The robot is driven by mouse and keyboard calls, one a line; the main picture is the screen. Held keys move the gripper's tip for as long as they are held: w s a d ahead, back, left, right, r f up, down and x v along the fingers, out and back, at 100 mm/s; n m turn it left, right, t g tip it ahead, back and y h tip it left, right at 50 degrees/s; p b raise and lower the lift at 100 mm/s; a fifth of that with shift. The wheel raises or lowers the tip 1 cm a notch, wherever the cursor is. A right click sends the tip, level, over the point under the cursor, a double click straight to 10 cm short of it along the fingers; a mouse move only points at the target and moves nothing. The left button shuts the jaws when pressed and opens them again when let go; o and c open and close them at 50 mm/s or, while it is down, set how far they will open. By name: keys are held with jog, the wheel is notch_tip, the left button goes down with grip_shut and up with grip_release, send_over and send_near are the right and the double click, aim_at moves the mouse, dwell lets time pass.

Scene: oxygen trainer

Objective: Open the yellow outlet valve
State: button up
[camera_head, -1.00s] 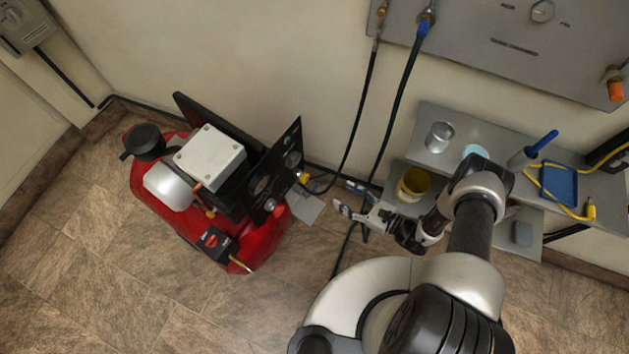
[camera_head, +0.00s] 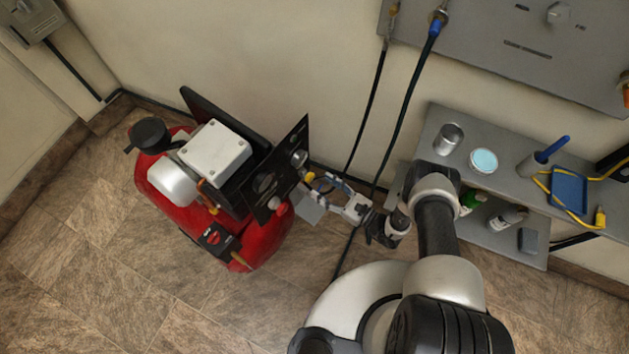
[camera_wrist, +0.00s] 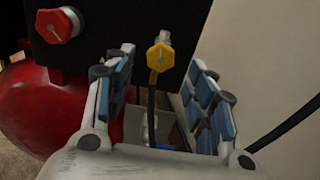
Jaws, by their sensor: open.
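The yellow outlet valve (camera_wrist: 160,57) is a small lobed knob on a metal fitting, with a dark hose hanging below it. In the wrist view it shows between my two fingers, beyond their tips. My gripper (camera_wrist: 165,75) is open, with blue-padded fingers on either side of the valve and nothing held. In the head view the valve (camera_head: 309,178) is a small yellow spot at the right side of the red compressor (camera_head: 262,236), and my gripper (camera_head: 322,187) is close beside it. Whether a finger touches the valve cannot be told.
A red knob (camera_wrist: 60,25) sits on the black panel (camera_wrist: 105,20) left of my gripper. A dark hose (camera_head: 370,105) runs down the wall. A grey shelf (camera_head: 440,118) with a can, bottles and a blue tray stands at right. Floor in front is clear.

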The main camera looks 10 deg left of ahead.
aim_at(312, 179)
jog(key=shift+b+x, duration=0.35)
jog(key=shift+x, duration=2)
jog(key=c, duration=1.1)
